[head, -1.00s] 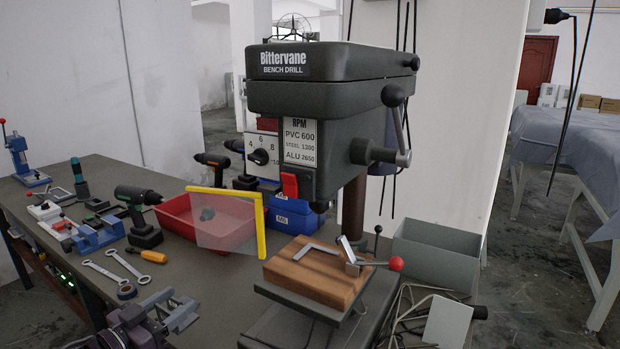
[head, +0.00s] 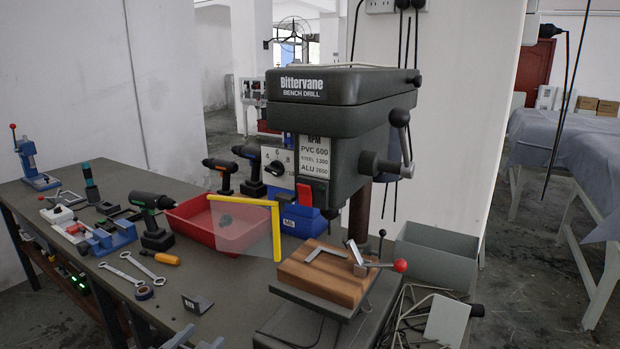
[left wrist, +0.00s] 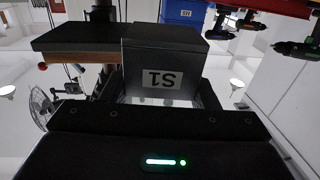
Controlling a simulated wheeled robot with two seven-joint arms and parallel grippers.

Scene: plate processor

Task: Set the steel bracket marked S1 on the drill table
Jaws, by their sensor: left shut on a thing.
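The steel bracket marked S1 (left wrist: 160,78) shows in the left wrist view as a dark block with a pale label, upside down. My left gripper (left wrist: 163,92) is shut on it. In the head view only pale tips, probably my left gripper (head: 195,341), show at the bottom edge. Just beyond them is a dark angled piece with a pale label (head: 189,303); I cannot read it or tell whether it is the held bracket. The drill table (head: 292,291) is to the right, carrying a wooden block (head: 326,281) with an L-shaped metal stop (head: 325,250). My right gripper is out of view.
A clamp with a red knob (head: 400,265) stands at the block's right side. The drill head (head: 340,110) hangs above. A red tray (head: 197,227), yellow frame (head: 277,235) and blue boxes (head: 302,220) are behind. Spanners (head: 125,272) lie left. A grey bin (head: 435,255) is right.

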